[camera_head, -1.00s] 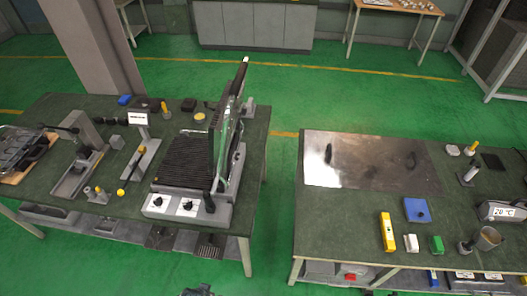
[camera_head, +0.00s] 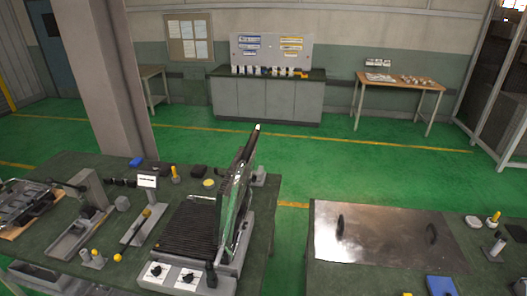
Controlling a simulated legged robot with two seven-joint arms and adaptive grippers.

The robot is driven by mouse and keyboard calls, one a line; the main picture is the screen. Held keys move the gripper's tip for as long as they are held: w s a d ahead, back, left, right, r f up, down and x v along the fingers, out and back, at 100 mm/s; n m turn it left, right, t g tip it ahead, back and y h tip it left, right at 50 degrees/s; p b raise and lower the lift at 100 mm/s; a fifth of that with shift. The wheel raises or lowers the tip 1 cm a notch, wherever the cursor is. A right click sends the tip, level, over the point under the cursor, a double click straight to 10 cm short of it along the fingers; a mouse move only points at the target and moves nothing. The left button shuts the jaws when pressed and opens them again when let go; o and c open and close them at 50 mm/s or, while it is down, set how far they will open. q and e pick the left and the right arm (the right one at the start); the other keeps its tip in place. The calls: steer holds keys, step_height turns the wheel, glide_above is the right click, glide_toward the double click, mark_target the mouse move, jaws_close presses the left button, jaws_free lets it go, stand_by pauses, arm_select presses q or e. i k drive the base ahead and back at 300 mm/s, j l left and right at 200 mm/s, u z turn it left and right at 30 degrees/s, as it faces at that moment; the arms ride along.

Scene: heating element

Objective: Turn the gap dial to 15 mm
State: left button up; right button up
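A grill-like press with a dark ribbed bed (camera_head: 192,232) stands on the left workbench, its hinged upper plate (camera_head: 236,195) raised and tilted. Two black dials on white plates sit on its front face: a left dial (camera_head: 156,270) and a right dial (camera_head: 188,279). Their markings are too small to read, so I cannot tell which one is the gap dial or its setting. Neither of my grippers shows in the view now.
The left workbench (camera_head: 100,200) also holds metal fixtures, a small white sign (camera_head: 147,181) and yellow-knobbed parts. A floor gap separates it from the right bench, which carries a shiny metal plate (camera_head: 385,236). A pillar (camera_head: 105,75) rises behind the left bench.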

mark_target(156, 272)
steer(key=u, duration=1.35)
